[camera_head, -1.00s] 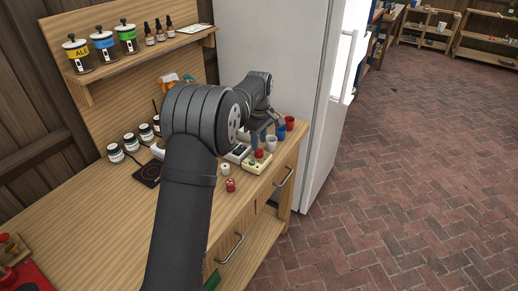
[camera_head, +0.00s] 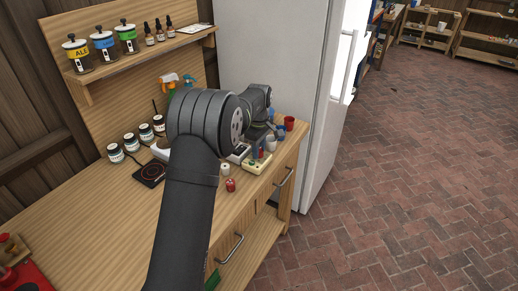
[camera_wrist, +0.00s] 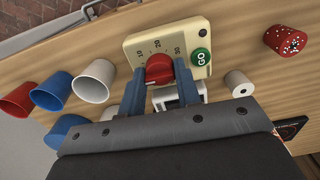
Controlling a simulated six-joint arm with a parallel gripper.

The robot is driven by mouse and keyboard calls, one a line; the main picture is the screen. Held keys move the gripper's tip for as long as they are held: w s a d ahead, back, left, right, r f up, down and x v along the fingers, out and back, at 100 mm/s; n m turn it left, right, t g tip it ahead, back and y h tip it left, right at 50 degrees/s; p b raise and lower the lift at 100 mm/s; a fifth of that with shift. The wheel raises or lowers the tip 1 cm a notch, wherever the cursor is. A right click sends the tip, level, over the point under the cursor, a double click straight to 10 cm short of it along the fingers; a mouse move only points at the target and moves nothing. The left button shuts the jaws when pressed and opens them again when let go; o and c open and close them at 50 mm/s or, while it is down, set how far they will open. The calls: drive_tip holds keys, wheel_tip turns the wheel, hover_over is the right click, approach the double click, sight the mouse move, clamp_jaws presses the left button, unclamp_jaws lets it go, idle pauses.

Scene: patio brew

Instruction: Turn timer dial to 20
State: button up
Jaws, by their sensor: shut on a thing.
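The timer (camera_wrist: 197,68) is a cream box with a red dial (camera_wrist: 159,70), printed marks 10, 20 and 30 around it, and a green GO button (camera_wrist: 201,57). My gripper (camera_wrist: 160,84) is shut on the red dial, one blue-grey finger on each side of it. The 20 mark is above the dial in the wrist view. I cannot tell which mark the dial points to.
Red, blue and white cups stand left of the timer in the wrist view, the nearest white (camera_wrist: 94,81). A white spool (camera_wrist: 239,83) and a red white-dotted piece (camera_wrist: 285,40) are to its right. The fridge (camera_head: 270,60) stands beyond the bench (camera_head: 110,235).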

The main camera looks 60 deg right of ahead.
drive_tip(key=shift+m, duration=0.3)
drive_tip(key=m, duration=1)
drive_tip(key=shift+m, duration=0.4)
drive_tip(key=m, duration=0.4)
drive_tip(key=shift+m, duration=1.9)
drive_tip(key=o, duration=0.7)
drive_tip(key=shift+r, duration=0.1)
